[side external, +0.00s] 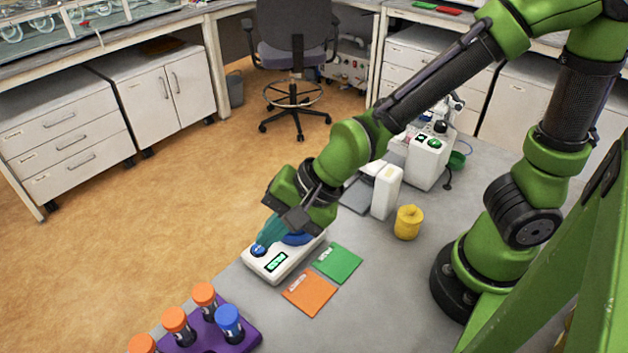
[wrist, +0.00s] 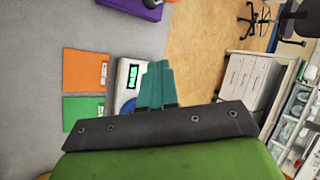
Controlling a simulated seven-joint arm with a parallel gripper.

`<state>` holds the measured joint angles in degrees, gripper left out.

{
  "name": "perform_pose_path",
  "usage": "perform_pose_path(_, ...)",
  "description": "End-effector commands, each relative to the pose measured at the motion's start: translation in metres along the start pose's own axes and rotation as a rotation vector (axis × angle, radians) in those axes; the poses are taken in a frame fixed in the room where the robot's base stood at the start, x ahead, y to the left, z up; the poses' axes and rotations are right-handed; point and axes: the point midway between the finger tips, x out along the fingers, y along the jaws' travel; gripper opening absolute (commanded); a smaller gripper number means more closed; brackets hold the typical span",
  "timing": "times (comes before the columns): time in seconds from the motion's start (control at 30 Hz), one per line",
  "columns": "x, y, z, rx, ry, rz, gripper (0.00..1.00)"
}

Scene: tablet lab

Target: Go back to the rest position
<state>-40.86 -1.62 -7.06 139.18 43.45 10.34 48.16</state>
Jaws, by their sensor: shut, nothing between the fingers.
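My green arm reaches over the bench, and my gripper (side external: 268,233) points down at a small white device with a lit green display (side external: 276,262). The teal fingers are shut and empty, close to the blue knob (side external: 258,250) on the device's front. I cannot tell whether they touch it. In the wrist view my gripper (wrist: 157,66) covers part of the white device (wrist: 127,68). Behind the fingers a round blue part (side external: 297,239) of the device shows in the side view.
An orange card (side external: 309,291) and a green card (side external: 338,262) lie beside the device. A purple rack (side external: 238,335) holds several capped tubes at the front. The grey bench (side external: 375,305) is clear near my base.

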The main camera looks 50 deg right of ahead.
Motion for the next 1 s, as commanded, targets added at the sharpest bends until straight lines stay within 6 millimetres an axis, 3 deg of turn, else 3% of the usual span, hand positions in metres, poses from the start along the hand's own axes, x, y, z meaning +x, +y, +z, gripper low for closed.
perform_pose_path(0.1,-0.054,0.002,-0.018,-0.365,-0.046,0.013,0.0)
perform_pose_path(0.23,-0.112,0.02,-0.049,-0.703,0.002,0.056,0.0)
perform_pose_path(0.37,-0.158,0.037,-0.079,-0.851,0.117,0.108,0.0)
perform_pose_path(0.5,-0.19,0.042,-0.102,-0.834,0.255,0.108,0.0)
perform_pose_path(0.63,-0.199,0.041,-0.109,-0.802,0.3,0.094,0.0)
perform_pose_path(1.0,-0.199,0.041,-0.11,-0.797,0.3,0.094,0.0)
